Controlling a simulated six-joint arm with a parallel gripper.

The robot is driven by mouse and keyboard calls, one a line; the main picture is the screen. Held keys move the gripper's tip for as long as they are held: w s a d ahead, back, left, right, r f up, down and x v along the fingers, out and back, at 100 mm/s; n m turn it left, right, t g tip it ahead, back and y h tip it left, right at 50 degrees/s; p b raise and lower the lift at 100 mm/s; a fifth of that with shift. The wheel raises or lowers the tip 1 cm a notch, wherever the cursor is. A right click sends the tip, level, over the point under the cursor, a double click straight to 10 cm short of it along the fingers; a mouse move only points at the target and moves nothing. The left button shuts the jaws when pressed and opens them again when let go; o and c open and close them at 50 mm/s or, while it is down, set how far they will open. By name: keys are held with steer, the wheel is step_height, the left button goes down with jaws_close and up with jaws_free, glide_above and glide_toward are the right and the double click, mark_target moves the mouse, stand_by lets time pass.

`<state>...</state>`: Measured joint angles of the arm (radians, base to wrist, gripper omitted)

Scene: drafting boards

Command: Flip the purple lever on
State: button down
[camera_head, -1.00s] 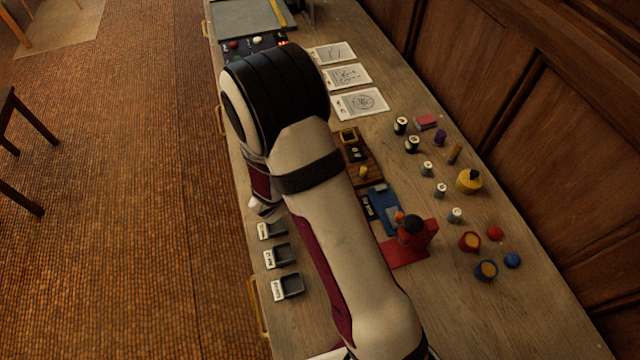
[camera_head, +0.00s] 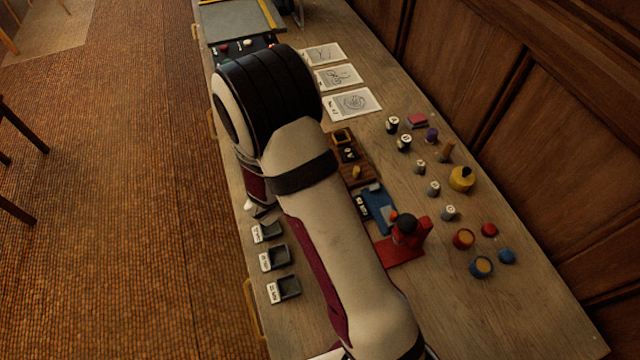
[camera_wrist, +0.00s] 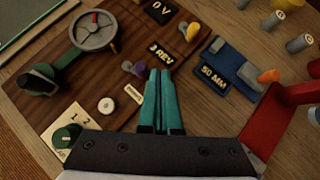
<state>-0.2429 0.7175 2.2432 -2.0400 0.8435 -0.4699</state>
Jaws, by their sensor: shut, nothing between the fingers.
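The lever with a small purple knob (camera_wrist: 127,66) stands on the dark wooden panel (camera_wrist: 75,88) in the wrist view. A grey rounded piece sits right beside the knob, and a small white label lies below it. My gripper (camera_wrist: 160,72) has two teal fingers pressed together, with nothing between them. Its tips are just right of the purple knob; I cannot tell whether they touch it. In the head view my arm hides the lever and the fingers.

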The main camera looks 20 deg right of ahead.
steer(key=shift+w+a, duration=0.1)
steer(key=shift+w, duration=0.05)
stand_by(0.5)
steer(key=shift+w+a, duration=0.5)
steer(key=shift+w, duration=0.2)
steer(key=shift+s, duration=0.1)
steer(key=s, duration=0.1)
steer(key=s+a, duration=0.1)
steer(key=s, duration=0.2)
steer(key=shift+s+a, duration=0.2)
steer(key=shift+a, duration=0.2)
steer(key=s+a+r, duration=0.3)
steer(key=s+r, duration=0.3)
steer(key=r, duration=0.1)
